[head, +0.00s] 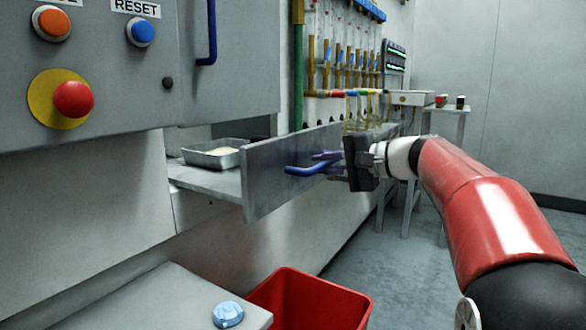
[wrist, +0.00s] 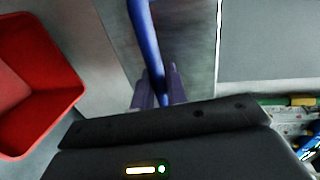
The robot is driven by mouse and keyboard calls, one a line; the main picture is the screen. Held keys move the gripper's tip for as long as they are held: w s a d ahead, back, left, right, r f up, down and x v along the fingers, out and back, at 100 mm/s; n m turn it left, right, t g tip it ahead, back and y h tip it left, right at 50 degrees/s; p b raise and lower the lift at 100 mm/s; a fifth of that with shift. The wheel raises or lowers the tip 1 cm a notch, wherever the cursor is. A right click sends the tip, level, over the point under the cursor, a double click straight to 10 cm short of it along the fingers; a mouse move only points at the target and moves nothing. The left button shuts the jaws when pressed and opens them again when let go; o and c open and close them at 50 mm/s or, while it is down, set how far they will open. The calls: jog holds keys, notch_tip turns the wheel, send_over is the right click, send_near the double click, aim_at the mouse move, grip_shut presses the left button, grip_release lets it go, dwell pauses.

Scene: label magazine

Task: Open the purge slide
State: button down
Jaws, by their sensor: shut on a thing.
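The purge slide (head: 290,165) is a grey drawer-like slide with a flat front plate, and it stands out from the machine's wall. A blue bar handle (head: 305,170) is on its front; the handle also shows in the wrist view (wrist: 147,45). My gripper (head: 330,163) is shut on the blue handle, and its fingers sit on either side of the bar in the wrist view (wrist: 158,92). A metal tray (head: 212,160) with pale contents rests on the slide behind the front plate.
A red bin (head: 310,300) stands on the floor below the slide. A grey ledge (head: 160,300) with a blue object (head: 228,315) is at the front. A red stop button (head: 73,99) and a blue reset button (head: 142,32) are on the panel. Open floor lies to the right.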

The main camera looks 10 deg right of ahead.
jog(key=f+v, duration=0.2)
jog(key=v, duration=0.7)
jog(key=shift+s+d+b, duration=0.3)
jog(key=shift+d+b, duration=0.1)
jog(key=shift+d, duration=0.05)
jog(key=c, duration=1.5)
grip_release()
jog(key=p+v, duration=0.1)
jog(key=v, duration=0.6)
jog(key=shift+s+d, duration=0.15)
jog(key=shift+d, duration=0.15)
